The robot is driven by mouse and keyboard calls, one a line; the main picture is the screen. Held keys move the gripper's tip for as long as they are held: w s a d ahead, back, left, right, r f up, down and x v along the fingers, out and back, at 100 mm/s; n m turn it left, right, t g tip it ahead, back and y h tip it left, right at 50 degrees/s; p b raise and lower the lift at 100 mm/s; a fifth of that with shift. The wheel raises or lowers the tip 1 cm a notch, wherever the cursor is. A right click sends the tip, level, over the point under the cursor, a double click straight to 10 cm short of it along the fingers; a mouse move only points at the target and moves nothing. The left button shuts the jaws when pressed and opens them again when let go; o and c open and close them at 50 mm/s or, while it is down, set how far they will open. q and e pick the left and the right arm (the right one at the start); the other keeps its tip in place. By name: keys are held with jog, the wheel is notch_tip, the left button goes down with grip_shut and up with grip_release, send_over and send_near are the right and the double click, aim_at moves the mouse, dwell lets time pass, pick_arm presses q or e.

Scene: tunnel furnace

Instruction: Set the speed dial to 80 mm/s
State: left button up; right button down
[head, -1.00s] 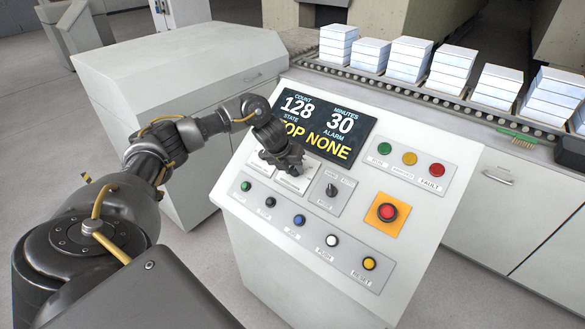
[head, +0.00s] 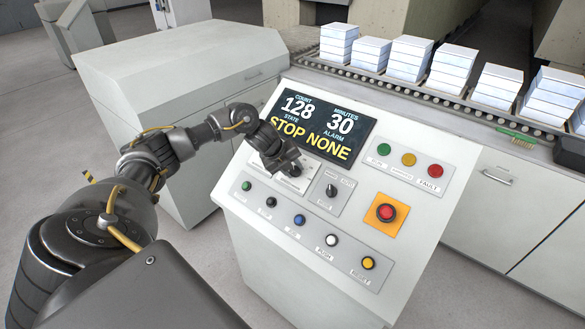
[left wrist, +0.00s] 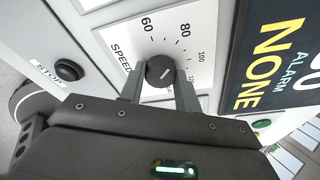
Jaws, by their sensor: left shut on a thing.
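The speed dial (left wrist: 160,71) is a round black knob on a white scale plate marked SPEED in the left wrist view. The marks 60, 80 and 100 show around it. A short pale mark on the knob points to the upper right, but it is too small to read exactly against the scale. My left gripper (left wrist: 159,82) is shut on the dial, one finger on each side. In the head view my left gripper (head: 284,163) is over the scale plate (head: 293,184) and hides much of it. My right gripper is not in view.
The display (head: 318,122) reads 128, 30, STOP and NONE. A selector switch (head: 331,190) sits to the right of the scale plate, a red emergency button (head: 387,213) further right. A row of buttons (head: 299,220) runs below. A conveyor (head: 400,86) carries white stacks behind.

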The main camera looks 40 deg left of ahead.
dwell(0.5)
pick_arm(q)
jog(key=o, duration=1)
jog(key=shift+b+v, duration=1.35)
jog(key=shift+v, duration=4.05)
jog(key=shift+s+a, duration=0.1)
jog(key=shift+s, duration=0.05)
